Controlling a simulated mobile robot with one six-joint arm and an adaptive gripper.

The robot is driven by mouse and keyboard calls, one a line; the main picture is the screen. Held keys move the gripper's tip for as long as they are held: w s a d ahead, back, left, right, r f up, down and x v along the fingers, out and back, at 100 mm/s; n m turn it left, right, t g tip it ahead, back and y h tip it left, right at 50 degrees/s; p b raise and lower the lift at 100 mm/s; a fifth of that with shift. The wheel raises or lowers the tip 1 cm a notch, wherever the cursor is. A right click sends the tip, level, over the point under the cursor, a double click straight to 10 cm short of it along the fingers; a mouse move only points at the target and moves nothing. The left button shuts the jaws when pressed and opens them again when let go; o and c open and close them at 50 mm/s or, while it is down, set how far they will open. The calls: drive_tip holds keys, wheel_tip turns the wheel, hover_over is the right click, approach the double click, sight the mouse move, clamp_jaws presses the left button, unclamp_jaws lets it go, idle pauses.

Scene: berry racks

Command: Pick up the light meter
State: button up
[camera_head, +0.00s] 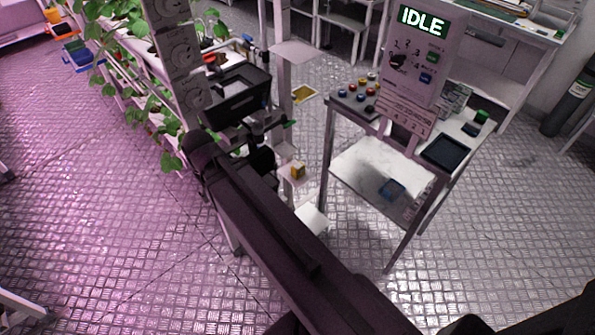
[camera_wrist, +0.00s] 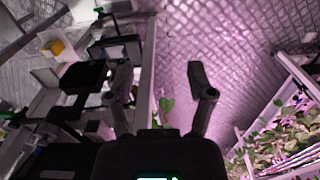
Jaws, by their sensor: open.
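My gripper (camera_wrist: 163,92) is open in the wrist view, its two dark fingers spread wide with nothing held between them. A green leaf and patterned floor show beyond the gap. In the head view my dark arm reaches up and left towards the plant rack, and its end is hard to make out against dark parts there. I cannot surely tell which thing is the light meter.
A plant rack (camera_head: 150,75) with dials on its post stands at left. A dark open bin (camera_head: 237,95) is close to my arm. A metal cart (camera_head: 352,158) with coloured buttons and an IDLE panel (camera_head: 418,55) stands at right. Floor is free at left and lower right.

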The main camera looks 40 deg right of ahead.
drive_tip(key=shift+o, duration=0.7)
drive_tip(key=shift+d+f, duration=0.1)
drive_tip(key=shift+f, duration=0.05)
drive_tip(key=w+d+f+n+t+y+b, duration=0.1)
drive_tip(key=w+d+f+t+y+b, duration=0.2)
drive_tip(key=d+f+b, duration=0.8)
drive_tip(key=w+d+f+t+y+b, duration=0.1)
drive_tip(key=w+d+f+t+b, duration=0.3)
drive_tip(key=d+f+b, duration=0.7)
drive_tip(key=s+d+f+t+h+b, duration=0.1)
drive_tip(key=d+f+t+b, duration=0.2)
drive_tip(key=d+b, duration=0.7)
drive_tip(key=s+d+f+t+h+b, duration=0.2)
drive_tip(key=d+f+b, duration=0.4)
drive_tip(key=d+b, duration=0.5)
drive_tip(key=shift+d+f+t+b, duration=0.3)
drive_tip(key=shift+d+f+t, duration=0.1)
drive_tip(key=shift+d+t, duration=0.4)
